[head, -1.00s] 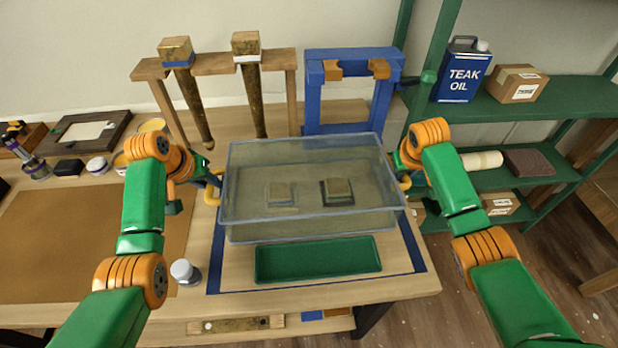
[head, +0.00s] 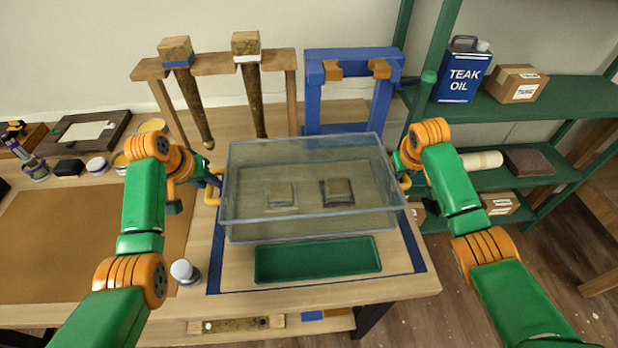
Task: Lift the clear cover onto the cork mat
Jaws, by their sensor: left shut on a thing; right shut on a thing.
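The clear cover (head: 310,220) is a see-through box in the middle of the bench, with a yellow handle at each side. Two small blocks, a left one (head: 281,194) and a right one (head: 337,192), show through it. My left gripper (head: 213,190) is shut on the cover's left handle, and my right gripper (head: 404,180) is shut on the right handle; the fingers are small and partly hidden. I cannot tell whether the cover is clear of the bench. The brown cork mat (head: 85,245) lies flat and bare at the left.
A green tray (head: 318,260) lies in front of the cover. A white-capped jar (head: 185,272) stands between mat and cover. Pots (head: 97,165) line the mat's back edge. A wooden rack (head: 215,65) and blue frame (head: 350,54) stand behind. Green shelves (head: 560,100) are at the right.

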